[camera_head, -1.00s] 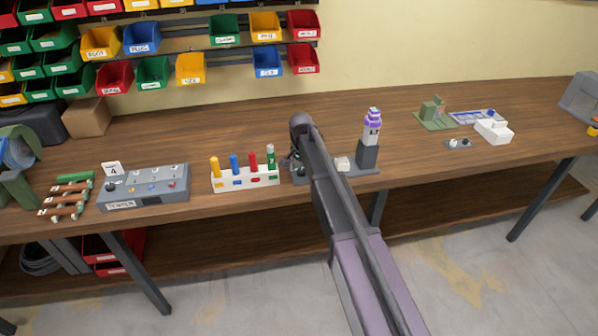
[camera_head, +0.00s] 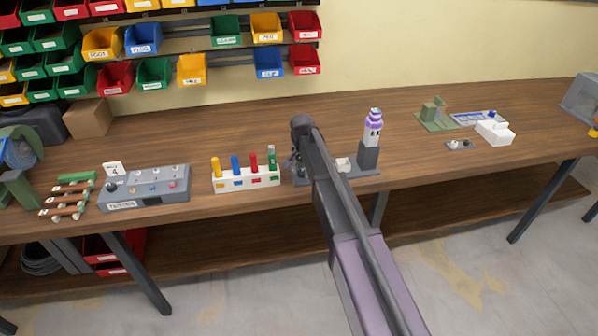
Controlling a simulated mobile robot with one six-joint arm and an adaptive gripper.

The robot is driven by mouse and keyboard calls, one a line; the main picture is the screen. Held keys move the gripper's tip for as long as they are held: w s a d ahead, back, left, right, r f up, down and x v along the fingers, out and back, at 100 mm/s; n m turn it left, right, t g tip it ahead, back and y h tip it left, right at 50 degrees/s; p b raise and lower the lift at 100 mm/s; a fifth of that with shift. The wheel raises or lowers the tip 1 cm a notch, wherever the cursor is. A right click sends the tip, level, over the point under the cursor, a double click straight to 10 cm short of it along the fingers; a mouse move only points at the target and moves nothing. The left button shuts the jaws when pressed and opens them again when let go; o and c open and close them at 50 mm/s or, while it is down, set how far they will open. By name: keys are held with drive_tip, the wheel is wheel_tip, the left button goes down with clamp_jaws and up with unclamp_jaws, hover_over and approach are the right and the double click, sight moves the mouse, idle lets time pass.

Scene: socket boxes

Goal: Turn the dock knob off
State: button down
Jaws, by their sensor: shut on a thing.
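The dock is a dark grey base (camera_head: 366,170) on the bench, right of centre. A purple and white device (camera_head: 373,126) stands upright on its dark block (camera_head: 368,156), and a small white part (camera_head: 343,164) sits on the base. My arm crosses in front of the dock and hides its middle. My gripper (camera_head: 295,166) is low at the left end of the base, partly hidden by my arm. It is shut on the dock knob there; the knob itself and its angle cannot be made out.
A white rack (camera_head: 246,180) with coloured pegs stands just left of my gripper. Further left is a grey panel box (camera_head: 146,190) with small knobs. A white box (camera_head: 494,132) and a green fixture (camera_head: 434,116) lie to the right. The bench between them and the dock is clear.

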drive_tip(key=n, duration=0.5)
drive_tip(key=shift+w+d+n, duration=0.15)
drive_tip(key=shift+n, duration=0.15)
drive_tip(key=n, duration=0.5)
idle(0.4)
drive_tip(key=shift+c, duration=1.5)
unclamp_jaws()
drive_tip(key=shift+r, duration=0.1)
